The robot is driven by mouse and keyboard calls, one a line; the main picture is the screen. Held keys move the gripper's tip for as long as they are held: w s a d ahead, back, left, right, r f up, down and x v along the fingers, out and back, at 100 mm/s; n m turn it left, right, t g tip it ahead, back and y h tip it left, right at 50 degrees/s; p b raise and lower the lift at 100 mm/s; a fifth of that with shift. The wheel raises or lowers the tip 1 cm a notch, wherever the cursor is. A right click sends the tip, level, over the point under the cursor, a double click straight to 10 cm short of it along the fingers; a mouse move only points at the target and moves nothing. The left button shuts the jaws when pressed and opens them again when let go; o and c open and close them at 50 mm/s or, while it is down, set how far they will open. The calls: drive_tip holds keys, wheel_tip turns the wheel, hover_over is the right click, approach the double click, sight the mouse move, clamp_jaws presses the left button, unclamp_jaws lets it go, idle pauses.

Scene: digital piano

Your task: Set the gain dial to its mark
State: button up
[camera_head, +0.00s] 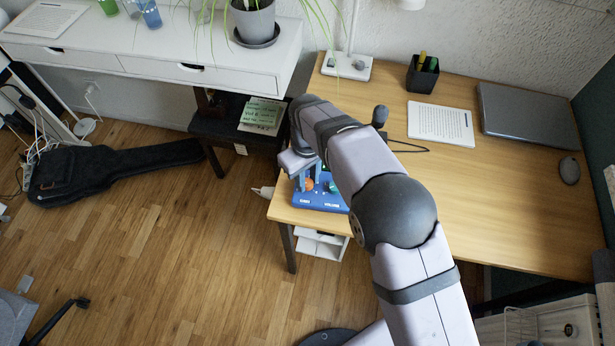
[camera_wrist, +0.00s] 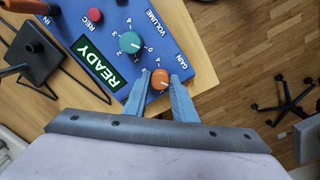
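The gain dial is a small orange knob (camera_wrist: 160,79) with a pale pointer line, by the GAIN label on the blue panel (camera_wrist: 95,30). Small scale marks ring it, but the target mark is not clear to me. My gripper (camera_wrist: 161,76) has its two blue fingertips on either side of the dial, very close to its edges. Whether they press on it I cannot tell.
A teal volume dial (camera_wrist: 130,42) sits close to the gain dial. A READY display (camera_wrist: 98,63) and a red REC button (camera_wrist: 95,15) share the panel. The wooden desk (camera_head: 500,210) holds a laptop (camera_head: 528,118), mouse (camera_head: 569,170) and pen cup (camera_head: 422,76).

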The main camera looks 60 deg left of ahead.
sight(308, 182)
drive_tip(key=o, duration=0.4)
drive_tip(key=shift+r, duration=0.1)
drive_tip(key=shift+r+b, duration=0.8)
drive_tip(key=shift+r, duration=2.85)
